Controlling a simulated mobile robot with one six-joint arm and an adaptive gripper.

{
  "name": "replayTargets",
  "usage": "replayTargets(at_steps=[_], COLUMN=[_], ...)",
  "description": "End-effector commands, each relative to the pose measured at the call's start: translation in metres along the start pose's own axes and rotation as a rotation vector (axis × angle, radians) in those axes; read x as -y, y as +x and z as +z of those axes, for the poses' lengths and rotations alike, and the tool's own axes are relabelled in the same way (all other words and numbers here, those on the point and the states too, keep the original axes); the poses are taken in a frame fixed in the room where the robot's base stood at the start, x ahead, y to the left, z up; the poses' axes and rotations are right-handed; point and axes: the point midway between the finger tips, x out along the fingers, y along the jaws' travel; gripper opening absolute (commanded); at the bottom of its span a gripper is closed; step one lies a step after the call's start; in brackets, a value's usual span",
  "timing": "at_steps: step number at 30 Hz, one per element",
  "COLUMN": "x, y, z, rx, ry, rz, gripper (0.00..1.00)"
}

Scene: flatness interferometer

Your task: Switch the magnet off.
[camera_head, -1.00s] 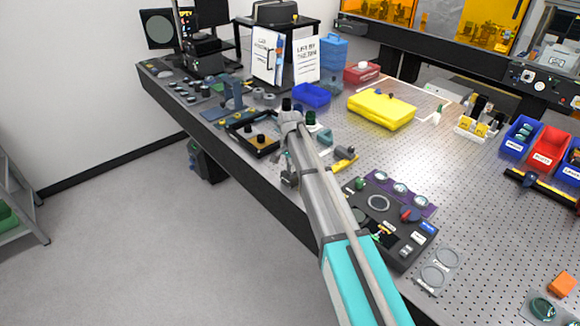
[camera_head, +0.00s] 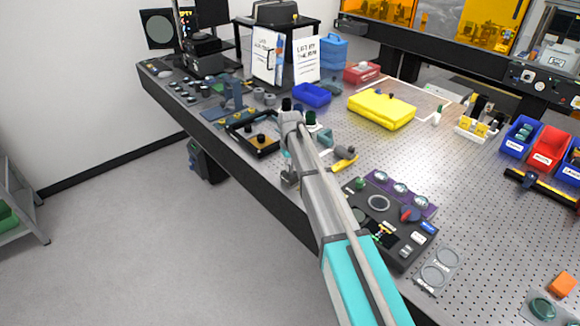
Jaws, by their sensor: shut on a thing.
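My arm reaches up from the bottom to the near edge of the perforated optical table. Its far end stands over the table. My gripper is mostly hidden behind my own arm, so its fingers and whatever is between them cannot be made out. A small dark grey piece (camera_head: 290,180) shows just left of the arm at the table edge; I cannot tell if it is the magnet or part of my gripper. A yellow and grey fitting (camera_head: 344,156) is just right of the arm. No magnet switch can be clearly made out.
A yellow case (camera_head: 381,109) and a blue bin (camera_head: 311,95) lie behind.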

Motion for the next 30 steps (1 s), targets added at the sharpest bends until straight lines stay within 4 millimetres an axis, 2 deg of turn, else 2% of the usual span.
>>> replayTargets(at_steps=[12, 30], x=[-0.0002, -0.0003], y=[-0.0002, -0.0002], z=[-0.0002, 0.0000], rx=[-0.001, 0.000], ry=[-0.274, -0.327], rz=[0.000, 0.000], gripper=[0.00, 0.00])
